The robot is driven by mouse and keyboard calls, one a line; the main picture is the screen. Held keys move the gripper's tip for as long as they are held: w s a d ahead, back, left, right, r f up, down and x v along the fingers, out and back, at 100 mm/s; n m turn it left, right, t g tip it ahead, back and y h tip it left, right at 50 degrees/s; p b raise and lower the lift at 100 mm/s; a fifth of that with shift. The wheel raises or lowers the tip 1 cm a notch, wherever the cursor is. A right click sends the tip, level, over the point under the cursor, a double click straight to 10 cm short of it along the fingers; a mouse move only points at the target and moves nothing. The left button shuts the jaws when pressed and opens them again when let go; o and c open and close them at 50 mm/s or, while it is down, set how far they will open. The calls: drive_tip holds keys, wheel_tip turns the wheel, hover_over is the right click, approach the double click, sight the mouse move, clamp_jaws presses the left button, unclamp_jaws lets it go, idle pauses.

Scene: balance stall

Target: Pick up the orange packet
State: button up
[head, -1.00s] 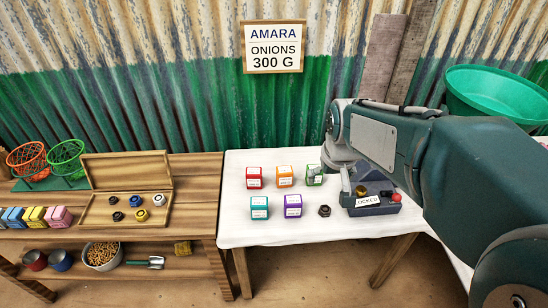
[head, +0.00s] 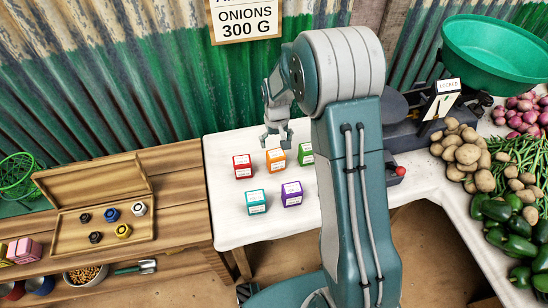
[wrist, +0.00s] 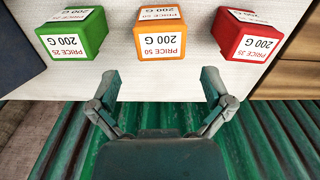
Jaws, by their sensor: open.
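The orange packet (head: 276,160) stands on the white-topped table in the back row, between the red packet (head: 242,166) and the green packet (head: 306,153). In the wrist view the orange packet (wrist: 161,42) is in the middle, ahead of the fingertips, its label reading "200 G". My gripper (head: 277,138) is open and empty, just behind and above the orange packet in the head view. In the wrist view its two fingers (wrist: 160,88) are spread apart, with the packet beyond them and not touched. My arm hides part of the table to the right.
The teal packet (head: 257,202) and purple packet (head: 292,194) stand in the front row. The green packet (wrist: 73,33) and red packet (wrist: 250,36) flank the orange one. A scale (head: 402,138) and potatoes (head: 459,145) lie right. The corrugated wall (head: 120,80) is close behind.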

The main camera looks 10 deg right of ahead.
sight(276, 153)
wheel_tip(276, 153, down, 8)
drive_tip(key=shift+a+r, duration=0.15)
drive_tip(key=shift+r, duration=0.1)
drive_tip(key=shift+f, duration=0.25)
drive_tip(key=c, duration=1.1)
